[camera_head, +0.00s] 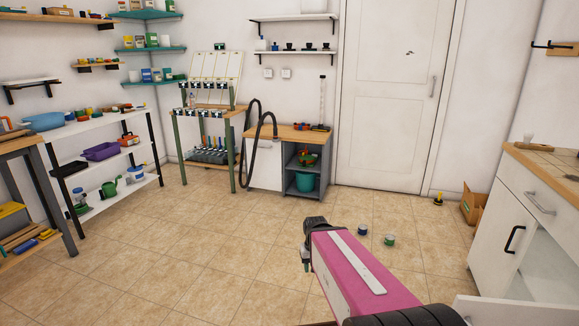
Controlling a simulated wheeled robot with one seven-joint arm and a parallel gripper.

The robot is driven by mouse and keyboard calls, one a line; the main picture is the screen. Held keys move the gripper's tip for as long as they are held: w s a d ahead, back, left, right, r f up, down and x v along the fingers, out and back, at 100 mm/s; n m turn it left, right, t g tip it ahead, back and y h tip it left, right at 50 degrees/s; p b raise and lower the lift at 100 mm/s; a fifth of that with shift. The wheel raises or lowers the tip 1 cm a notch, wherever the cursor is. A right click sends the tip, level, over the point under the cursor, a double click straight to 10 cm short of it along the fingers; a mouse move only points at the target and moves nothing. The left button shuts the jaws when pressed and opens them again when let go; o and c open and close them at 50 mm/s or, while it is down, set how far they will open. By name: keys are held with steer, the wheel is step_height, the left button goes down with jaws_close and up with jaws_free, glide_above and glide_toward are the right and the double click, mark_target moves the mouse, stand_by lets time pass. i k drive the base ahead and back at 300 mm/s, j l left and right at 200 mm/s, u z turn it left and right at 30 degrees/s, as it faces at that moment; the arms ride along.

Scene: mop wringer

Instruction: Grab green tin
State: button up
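A small green tin (390,240) stands on the tiled floor, right of the middle of the head view. A small blue tin (362,230) stands on the floor just left of it and slightly farther back. My gripper (307,260) is at the end of my pink arm, to the left of both tins in the picture and apart from them. Its dark fingers are small and partly hidden by the arm, so I cannot tell whether they are open or shut.
A white cabinet (510,215) with an open lower part stands at the right. A cardboard box (474,203) and a small dark and yellow item (438,200) are by the back wall. A wood-topped workbench (300,131) stands behind. The floor around the tins is clear.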

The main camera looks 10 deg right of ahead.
mark_target(389, 240)
steer(key=i, duration=1.9)
steer(key=i+z, duration=0.2)
steer(key=z, duration=0.25)
steer(key=i+j+z, duration=0.1)
steer(key=z, duration=0.3)
steer(key=i+j+z, duration=0.2)
steer(key=z, duration=0.25)
steer(key=i+z, duration=0.1)
steer(key=z, duration=0.6)
